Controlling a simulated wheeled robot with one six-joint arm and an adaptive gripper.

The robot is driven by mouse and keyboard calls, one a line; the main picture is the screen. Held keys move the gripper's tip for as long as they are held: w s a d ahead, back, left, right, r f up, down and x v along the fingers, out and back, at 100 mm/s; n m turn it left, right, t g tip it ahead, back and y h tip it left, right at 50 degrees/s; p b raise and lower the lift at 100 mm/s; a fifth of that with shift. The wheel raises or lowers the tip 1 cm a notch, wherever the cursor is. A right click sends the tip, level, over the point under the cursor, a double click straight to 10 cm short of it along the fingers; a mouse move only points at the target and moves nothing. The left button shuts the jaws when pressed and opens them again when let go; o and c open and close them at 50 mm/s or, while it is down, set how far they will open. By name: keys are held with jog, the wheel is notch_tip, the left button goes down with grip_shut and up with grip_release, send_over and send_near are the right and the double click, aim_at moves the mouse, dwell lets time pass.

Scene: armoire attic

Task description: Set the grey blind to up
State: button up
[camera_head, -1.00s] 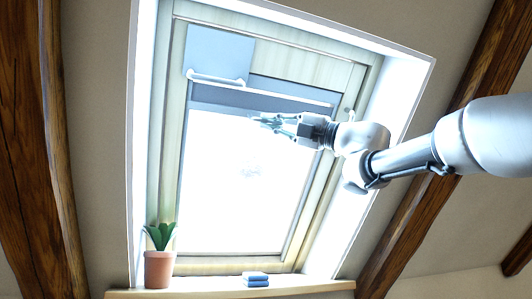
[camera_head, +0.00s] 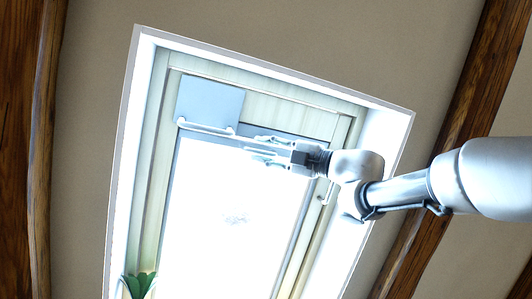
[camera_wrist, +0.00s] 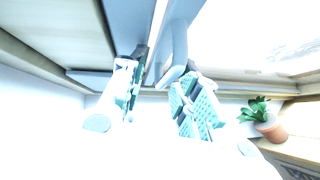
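The grey blind (camera_head: 209,101) hangs at the upper left of the roof window in the head view, as a short flat panel over the frame. A pale bar handle (camera_head: 206,129) runs along its lower edge. My gripper (camera_head: 253,145) is just right of the handle and slightly lower, its fingers pointing left. In the wrist view, the two fingers of my gripper (camera_wrist: 157,95) are spread apart. A blue-grey bar-like part (camera_wrist: 176,48), probably the handle, shows beyond the gap between them. I cannot tell whether a finger touches it.
A pale wooden window frame (camera_head: 146,190) surrounds the bright pane. A potted plant (camera_head: 138,284) stands low at the left, also visible in the wrist view (camera_wrist: 262,118). A dark wooden beam (camera_head: 460,120) slopes at the right. The space before the pane looks clear.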

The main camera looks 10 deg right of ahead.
jog(key=shift+w+f, duration=0.1)
jog(key=v, duration=1.2)
dwell(0.5)
